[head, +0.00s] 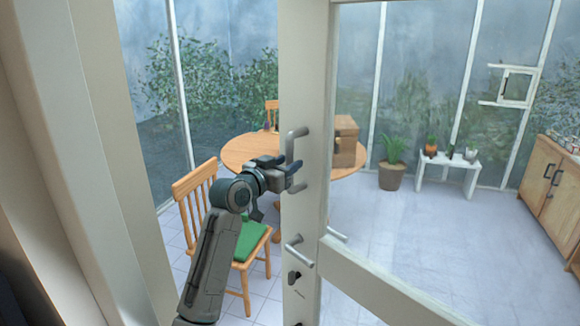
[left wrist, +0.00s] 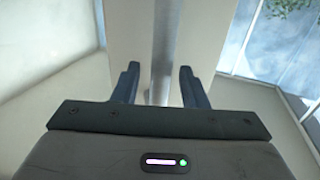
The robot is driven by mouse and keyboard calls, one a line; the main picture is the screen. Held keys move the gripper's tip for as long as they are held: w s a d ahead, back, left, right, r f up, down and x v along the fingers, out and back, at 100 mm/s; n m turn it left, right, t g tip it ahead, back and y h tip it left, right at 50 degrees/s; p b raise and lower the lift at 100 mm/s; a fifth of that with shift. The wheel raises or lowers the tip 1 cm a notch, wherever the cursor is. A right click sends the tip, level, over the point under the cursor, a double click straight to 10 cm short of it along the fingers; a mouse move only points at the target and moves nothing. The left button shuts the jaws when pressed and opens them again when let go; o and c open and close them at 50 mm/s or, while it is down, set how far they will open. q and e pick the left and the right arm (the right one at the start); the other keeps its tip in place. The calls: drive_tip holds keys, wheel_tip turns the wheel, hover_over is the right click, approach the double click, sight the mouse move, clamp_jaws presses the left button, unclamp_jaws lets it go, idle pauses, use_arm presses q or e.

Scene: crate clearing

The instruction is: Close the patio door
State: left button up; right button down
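The patio door (head: 306,110) has a pale frame and glass panes. It stands open, with a wide gap between its edge and the pale door frame (head: 95,120) on the left. A grey bar pull handle (head: 291,150) is on its upright, above a lever handle (head: 298,250) and a lock. My left gripper (head: 292,172) is at the pull handle. In the left wrist view, the fingers of my left gripper (left wrist: 159,85) are open on either side of the handle's vertical bar (left wrist: 163,50), with gaps on both sides. My right gripper is not in view.
Beyond the door are a round wooden table (head: 240,152), a chair with a green cushion (head: 195,190) and a wooden box (head: 346,140). A potted plant (head: 391,176), a white bench (head: 447,160) and a wooden cabinet (head: 552,180) stand farther right. The tiled floor between is clear.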

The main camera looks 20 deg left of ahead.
use_arm(q)
drive_tip(key=shift+x, duration=0.85)
clamp_jaws()
